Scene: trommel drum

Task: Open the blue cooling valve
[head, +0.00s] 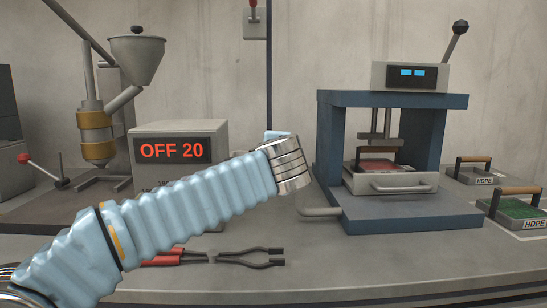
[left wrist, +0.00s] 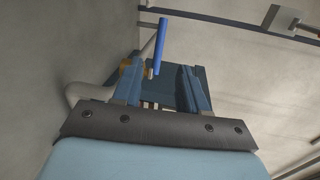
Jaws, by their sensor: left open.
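The blue cooling valve shows in the left wrist view as a bright blue lever (left wrist: 158,46), upright and slightly tilted, in front of the blue press frame. In the head view I cannot make it out; my left arm covers the area beside the press. A pale pipe (head: 320,212) comes out at the press's left foot, and it also shows in the left wrist view (left wrist: 84,92). My left gripper (left wrist: 150,125) is open; its dark bolted plate fills the lower left wrist view, apart from the lever. Its fingertips cannot be made out. My right gripper is not in view.
The blue press (head: 333,150) with a tray handle stands right of my left wrist. A grey box (head: 190,132) reading "OFF 20" stands behind my arm. Red-handled tongs (head: 245,257) lie on the bench in front. HDPE trays (head: 512,220) sit at the right.

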